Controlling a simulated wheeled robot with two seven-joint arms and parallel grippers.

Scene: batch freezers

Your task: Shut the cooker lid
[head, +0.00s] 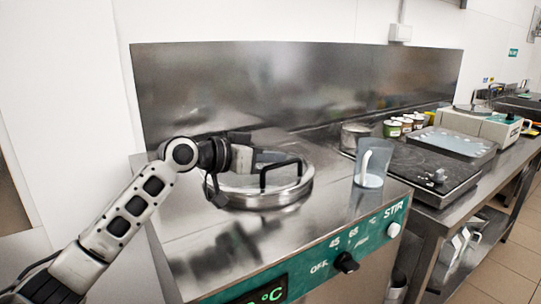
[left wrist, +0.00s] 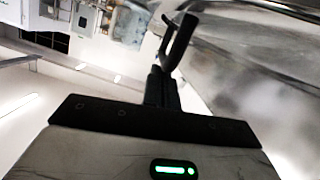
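The round steel cooker lid (head: 297,193) shows on the top of the steel cooker (head: 213,262), with a thick shiny rim and a black bar handle (head: 263,181). My left gripper (head: 284,157) reaches in from the left, low over the lid and close behind the handle. In the left wrist view its dark fingers (left wrist: 166,88) are together in the middle. A curved black piece, likely the handle (left wrist: 182,38), shows just beyond the fingertips. I cannot tell whether the fingers touch it. The lid's hinge side is hidden behind my arm. My right gripper is out of view.
The green control panel (head: 325,268) with knobs runs along the front. A steel backsplash (head: 290,90) stands behind. To the right are a black hotplate (head: 425,165) and several small tubs.

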